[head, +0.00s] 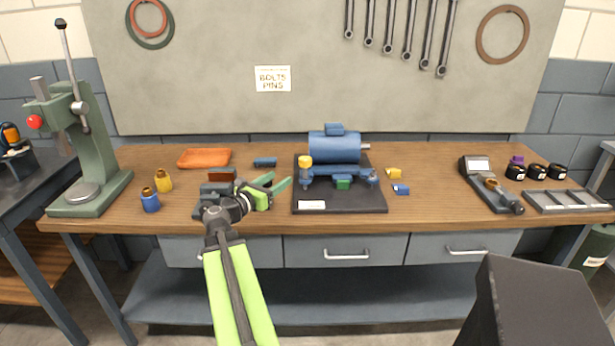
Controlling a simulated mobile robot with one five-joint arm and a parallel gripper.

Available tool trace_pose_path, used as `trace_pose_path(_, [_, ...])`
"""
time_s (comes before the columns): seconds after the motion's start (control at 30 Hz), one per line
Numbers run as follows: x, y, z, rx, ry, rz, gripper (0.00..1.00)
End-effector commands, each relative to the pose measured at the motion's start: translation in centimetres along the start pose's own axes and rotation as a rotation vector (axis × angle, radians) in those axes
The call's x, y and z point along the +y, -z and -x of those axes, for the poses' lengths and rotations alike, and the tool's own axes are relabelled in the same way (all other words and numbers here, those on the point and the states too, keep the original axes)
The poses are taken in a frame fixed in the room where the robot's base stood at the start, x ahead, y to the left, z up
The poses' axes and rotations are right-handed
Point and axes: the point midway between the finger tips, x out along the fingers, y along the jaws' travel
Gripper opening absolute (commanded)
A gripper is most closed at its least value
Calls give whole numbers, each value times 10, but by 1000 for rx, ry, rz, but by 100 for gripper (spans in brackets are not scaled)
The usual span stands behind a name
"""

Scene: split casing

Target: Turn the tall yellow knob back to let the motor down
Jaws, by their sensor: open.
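The tall yellow knob (305,161) stands upright at the left end of the blue motor stand (337,172). The blue motor (333,149) lies on its side above the stand, its shaft pointing right. The stand is on a black base plate (340,199) in the middle of the bench. My gripper (279,181) is open and empty, with green fingers spread. It is just left of the base plate, below and left of the knob, and apart from it. A green part (342,182) sits under the motor.
A green press (85,150) stands at the bench's left. A torque tool (492,186) is further right.

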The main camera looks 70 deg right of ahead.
Motion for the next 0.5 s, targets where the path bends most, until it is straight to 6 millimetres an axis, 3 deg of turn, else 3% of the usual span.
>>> trace_pose_path(0.27, [-3,0,-18,1,9,-3,52])
trace_pose_path(0.5, [-1,0,-76,2,9,-4,52])
